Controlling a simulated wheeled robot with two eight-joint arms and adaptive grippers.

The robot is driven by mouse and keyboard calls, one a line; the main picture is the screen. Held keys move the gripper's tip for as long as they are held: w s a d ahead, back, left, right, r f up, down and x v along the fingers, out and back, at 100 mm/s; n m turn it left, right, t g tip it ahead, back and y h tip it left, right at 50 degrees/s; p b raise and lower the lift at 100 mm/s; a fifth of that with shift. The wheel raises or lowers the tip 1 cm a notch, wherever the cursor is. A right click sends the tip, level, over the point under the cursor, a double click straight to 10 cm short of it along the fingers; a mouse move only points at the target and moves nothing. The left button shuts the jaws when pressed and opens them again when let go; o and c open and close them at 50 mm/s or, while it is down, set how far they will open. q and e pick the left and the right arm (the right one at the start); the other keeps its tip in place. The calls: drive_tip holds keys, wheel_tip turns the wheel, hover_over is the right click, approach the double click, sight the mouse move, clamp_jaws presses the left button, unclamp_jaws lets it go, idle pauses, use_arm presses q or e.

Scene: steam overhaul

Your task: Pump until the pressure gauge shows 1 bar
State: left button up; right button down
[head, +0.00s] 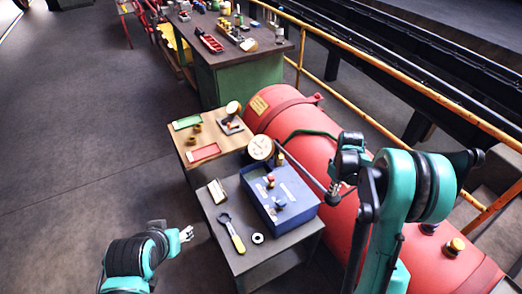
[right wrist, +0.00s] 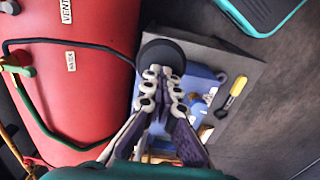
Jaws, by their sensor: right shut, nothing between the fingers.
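A blue box-shaped test pump (head: 293,213) sits on the dark table; its blue top also shows in the right wrist view (right wrist: 203,76). A round cream pressure gauge (head: 260,148) stands at its far end; its reading is too small to make out. A dark lever (head: 305,172) slants from beside the gauge toward my right gripper (head: 335,192). In the right wrist view, my right gripper (right wrist: 163,72) is shut and empty, its tips overlapping a round black knob (right wrist: 162,54); I cannot tell if they touch. My left gripper (head: 187,234) is left of the table, its opening unclear.
A red boiler (head: 300,125) runs along the right. A wooden table (head: 180,145) with green and red trays stands behind. The floor at left is clear.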

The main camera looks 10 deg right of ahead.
drive_tip(key=shift+w+a+f+b, duration=0.1)
drive_tip(key=shift+f+b, duration=1.55)
drive_tip(key=shift+f, duration=0.6)
wheel_tip(320, 180, up, 11)
drive_tip(key=p, duration=0.7)
wheel_tip(320, 180, up, 5)
drive_tip(key=p, duration=0.4)
hover_over(330, 197)
drive_tip(key=w, duration=0.1)
drive_tip(key=shift+w+d+b, duration=0.15)
drive_tip(key=shift+d+b, duration=0.15)
drive_tip(key=shift+d, duration=0.15)
